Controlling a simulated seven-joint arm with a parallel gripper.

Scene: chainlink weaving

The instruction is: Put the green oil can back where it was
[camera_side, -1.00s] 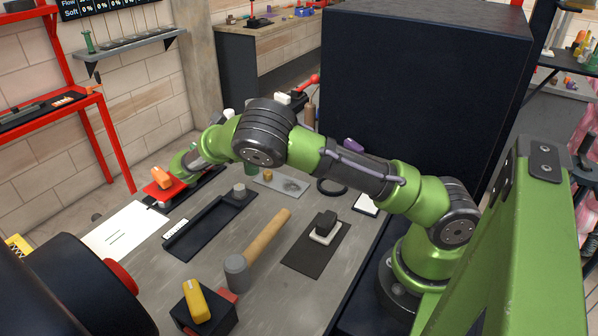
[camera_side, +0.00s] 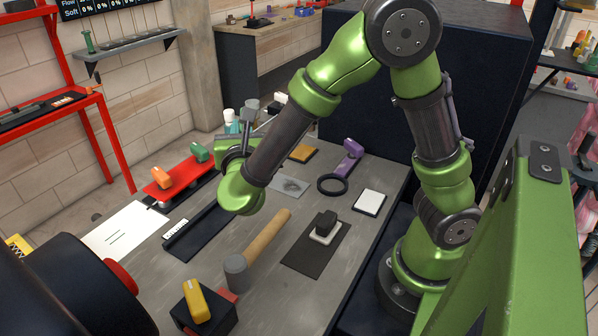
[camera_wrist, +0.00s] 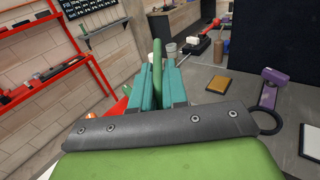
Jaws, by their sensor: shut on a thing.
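My gripper (camera_wrist: 160,85) is shut, its two teal fingers close together around a slim, upright green piece (camera_wrist: 157,52) in the wrist view. I take this for the green oil can; only its narrow upper part shows. In the side view my gripper (camera_side: 240,138) is above the far side of the table, and its fingers and load are small and hard to make out. A separate green object (camera_side: 199,152) stands on a red tray (camera_side: 182,175) beside an orange object (camera_side: 162,177), left of my gripper.
A black tray (camera_side: 200,232), a wooden-handled mallet (camera_side: 265,238) and a black block on a dark mat (camera_side: 315,258) lie nearer. A purple tool (camera_side: 350,155), a black ring (camera_side: 332,184) and a white pad (camera_side: 369,202) are to the right. White paper (camera_side: 122,229) lies left.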

